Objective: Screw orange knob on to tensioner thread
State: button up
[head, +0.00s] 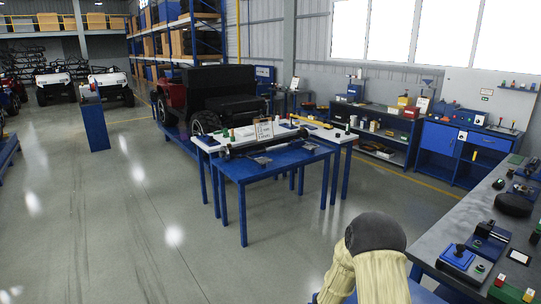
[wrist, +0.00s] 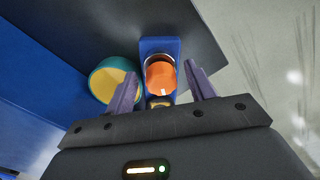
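In the wrist view an orange knob (wrist: 160,76) with a small white mark sits at a blue block (wrist: 158,46), with a pale rim behind it. My gripper (wrist: 160,70) is open, with one purple-grey finger on each side of the knob. A gap shows between each finger and the knob. A small brass-coloured part (wrist: 160,102) shows below the knob; I cannot tell whether it is the tensioner thread. In the head view my arm is at the bottom, and neither my gripper nor the knob can be made out there.
A teal ring with a yellow inside (wrist: 104,72) lies close beside the left finger. A grey workbench (head: 440,232) with several fixtures runs along the right. A blue table (head: 262,170) with a long dark part stands mid-room. The floor on the left is open.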

grip_shut()
jog(key=shift+f+m+b, duration=0.1)
jog(key=shift+m+b, duration=0.35)
jog(key=shift+m, duration=0.65)
jog(key=shift+c, duration=0.9)
grip_release()
jog(key=shift+m, duration=0.6)
jog(key=o, duration=0.5)
jog(key=shift+d, duration=0.1)
